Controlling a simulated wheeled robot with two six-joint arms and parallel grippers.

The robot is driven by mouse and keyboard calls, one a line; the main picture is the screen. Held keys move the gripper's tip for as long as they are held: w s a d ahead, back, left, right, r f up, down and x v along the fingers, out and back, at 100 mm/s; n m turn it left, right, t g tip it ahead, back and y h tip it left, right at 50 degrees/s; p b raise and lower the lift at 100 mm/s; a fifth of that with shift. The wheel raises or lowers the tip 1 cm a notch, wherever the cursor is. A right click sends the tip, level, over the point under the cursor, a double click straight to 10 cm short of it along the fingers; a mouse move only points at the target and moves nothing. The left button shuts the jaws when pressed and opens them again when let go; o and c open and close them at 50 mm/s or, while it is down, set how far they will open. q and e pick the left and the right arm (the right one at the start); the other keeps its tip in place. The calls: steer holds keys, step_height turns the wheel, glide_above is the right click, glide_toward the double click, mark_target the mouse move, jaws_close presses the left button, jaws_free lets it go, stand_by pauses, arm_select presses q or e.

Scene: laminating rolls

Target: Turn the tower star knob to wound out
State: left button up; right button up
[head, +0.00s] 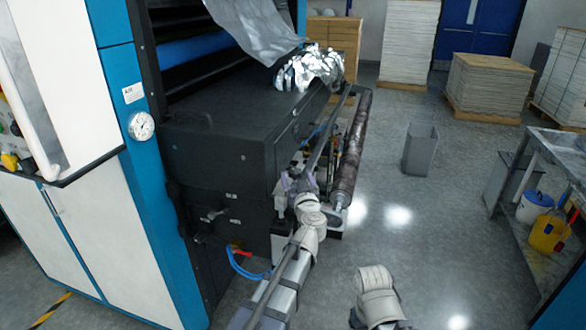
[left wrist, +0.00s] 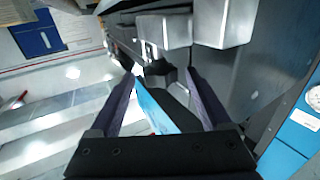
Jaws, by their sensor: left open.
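My left gripper (head: 296,184) is at the front corner of the dark grey machine body, beside the near end of the dark roll (head: 351,155). In the left wrist view its two purple-grey fingers (left wrist: 160,78) are apart. A dark, lobed part (left wrist: 158,70) shows between and just beyond the fingertips; it may be the star knob, but I cannot tell whether they touch it. In the head view the gripper hides whatever is there. A small black handle or knob (head: 213,214) sits on the machine's near face. My right gripper is out of view; only a white link of that arm shows.
The blue-framed machine (head: 178,240) fills the left, with a round gauge (head: 142,126) and crumpled foil (head: 310,70) on top. A grey bin (head: 420,149) and a bench (head: 560,150) stand right; floor between is clear.

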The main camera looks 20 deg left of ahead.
arm_select(q)
steer(key=x, duration=0.5)
steer(key=shift+w+a, duration=0.2)
steer(key=shift+w, duration=0.15)
jaws_close()
steer(key=shift+y, duration=0.3)
